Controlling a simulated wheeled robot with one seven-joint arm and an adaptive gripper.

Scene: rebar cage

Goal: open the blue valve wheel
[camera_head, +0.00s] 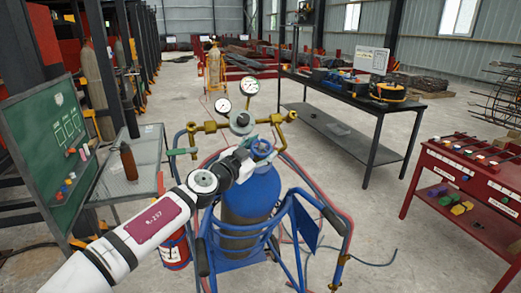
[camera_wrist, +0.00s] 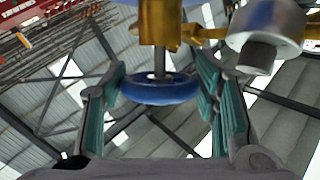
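The blue valve wheel (camera_wrist: 160,88) hangs from a thin stem under a brass valve body (camera_wrist: 160,25) in the wrist view. My gripper (camera_wrist: 162,92) has its two teal-padded fingers spread, one on each side of the wheel. The wheel's edges lie close to both pads; I cannot tell whether they touch. In the head view my gripper (camera_head: 243,160) is at the top of the blue gas cylinder (camera_head: 262,190). A blue ring (camera_head: 262,147) shows there just beyond it, partly hidden by my wrist and gripper.
The cylinder stands in a blue cart (camera_head: 240,255) with hoses. Two gauges (camera_head: 250,86) and a brass regulator rise behind my gripper. A green board (camera_head: 58,140) and small table (camera_head: 140,160) stand left, a black workbench (camera_head: 345,92) and red cabinet (camera_head: 455,200) right.

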